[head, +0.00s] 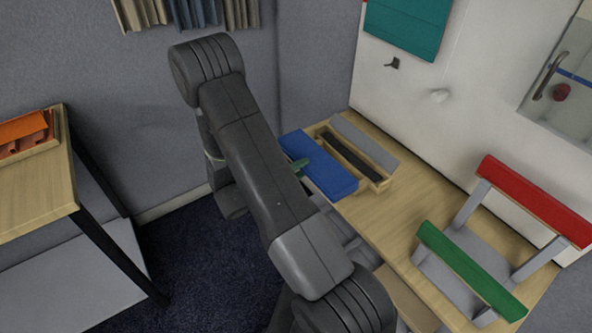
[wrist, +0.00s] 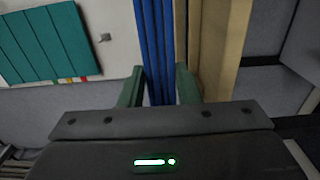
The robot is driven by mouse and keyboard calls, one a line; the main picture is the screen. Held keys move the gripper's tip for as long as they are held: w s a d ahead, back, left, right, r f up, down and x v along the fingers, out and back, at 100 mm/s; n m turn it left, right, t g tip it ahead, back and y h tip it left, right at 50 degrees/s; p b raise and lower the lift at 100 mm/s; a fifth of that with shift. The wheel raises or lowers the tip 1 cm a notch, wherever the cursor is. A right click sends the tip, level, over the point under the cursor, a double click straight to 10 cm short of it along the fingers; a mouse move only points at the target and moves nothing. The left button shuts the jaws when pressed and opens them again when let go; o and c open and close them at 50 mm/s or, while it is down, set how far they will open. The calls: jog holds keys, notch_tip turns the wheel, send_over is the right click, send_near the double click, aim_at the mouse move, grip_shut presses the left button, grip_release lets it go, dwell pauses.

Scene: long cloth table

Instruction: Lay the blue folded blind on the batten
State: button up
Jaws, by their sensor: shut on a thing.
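The blue folded blind (head: 325,170) is a long flat blue bar at the near left side of a shallow wooden tray (head: 383,185). In the wrist view the blind (wrist: 156,45) runs between the two green fingertips of my gripper (wrist: 160,86), which is shut on it. In the head view a green fingertip of my gripper (head: 299,165) shows at the blind's left side; my arm hides the rest. I cannot tell whether the blind touches the tray. No part is clearly identifiable as the batten; a dark strip (head: 350,155) and a grey bar (head: 365,143) lie at the tray.
A grey stand on the wooden table (head: 400,213) carries a green bar (head: 470,270) and a red bar (head: 535,200) at right. A teal panel (head: 408,22) hangs on the white wall. At far left, another table holds an orange item (head: 24,132).

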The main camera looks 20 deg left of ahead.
jog(key=shift+p+x, duration=0.45)
jog(key=shift+x, duration=5.4)
jog(key=shift+f+b, duration=0.75)
jog(key=shift+f, duration=0.5)
jog(key=o, duration=1.2)
jog(key=b+v, duration=0.1)
jog(key=v, duration=1.2)
jog(key=shift+s+a+b, duration=0.25)
jog(key=shift+s+b, duration=0.1)
jog(key=shift+b, duration=0.05)
